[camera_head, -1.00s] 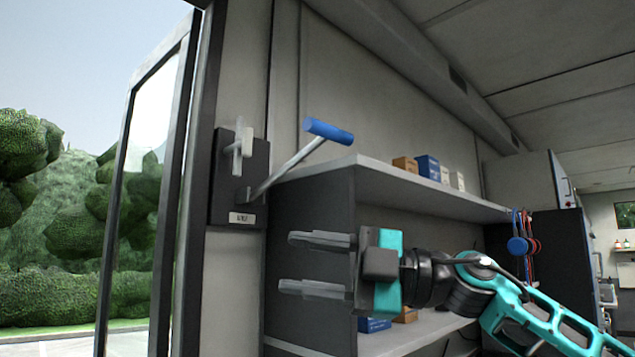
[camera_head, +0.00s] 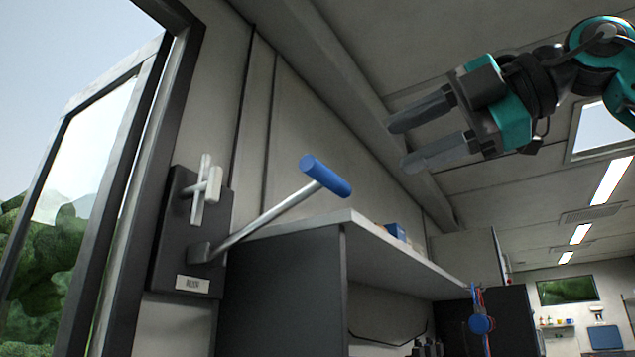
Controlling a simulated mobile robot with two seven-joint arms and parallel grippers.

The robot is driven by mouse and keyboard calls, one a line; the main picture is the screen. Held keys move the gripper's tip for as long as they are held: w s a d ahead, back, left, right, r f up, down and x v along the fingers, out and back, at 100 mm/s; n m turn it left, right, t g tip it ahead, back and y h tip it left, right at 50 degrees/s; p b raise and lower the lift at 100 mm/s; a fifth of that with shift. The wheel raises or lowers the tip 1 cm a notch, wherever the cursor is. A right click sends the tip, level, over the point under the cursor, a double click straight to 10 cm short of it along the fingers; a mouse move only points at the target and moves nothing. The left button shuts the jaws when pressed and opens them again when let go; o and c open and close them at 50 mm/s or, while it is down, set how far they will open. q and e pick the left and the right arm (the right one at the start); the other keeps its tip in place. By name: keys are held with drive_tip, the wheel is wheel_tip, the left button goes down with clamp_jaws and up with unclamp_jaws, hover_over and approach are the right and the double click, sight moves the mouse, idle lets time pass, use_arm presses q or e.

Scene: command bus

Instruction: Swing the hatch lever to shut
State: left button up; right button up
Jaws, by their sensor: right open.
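The hatch lever (camera_head: 268,214) is a grey rod with a blue cylindrical handle (camera_head: 326,176). It slants up and to the right from a pivot on a dark wall plate (camera_head: 164,243) beside the open doorway. The plate carries a small pale label and a light cross-shaped piece (camera_head: 205,191). My right gripper (camera_head: 396,143) is at the upper right, higher in the picture than the blue handle and right of it. Its two grey fingers point left, apart, with nothing between them. It does not touch the lever. My left gripper is not in view.
A grey shelf unit (camera_head: 284,290) stands right of and below the lever, with small boxes (camera_head: 396,231) on top. Blue and red hanging items (camera_head: 481,323) are at the lower right. The dark door frame (camera_head: 137,170) is on the left. The space between gripper and handle looks clear.

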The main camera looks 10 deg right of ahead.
sight(333, 176)
drive_tip(key=p+x, duration=0.1)
drive_tip(key=x, duration=1.1)
drive_tip(key=shift+w+a+p, duration=0.15)
drive_tip(key=shift+a+p, duration=0.05)
drive_tip(key=shift+p, duration=0.15)
drive_tip(key=c, duration=0.6)
clamp_jaws()
drive_tip(key=shift+f, duration=0.1)
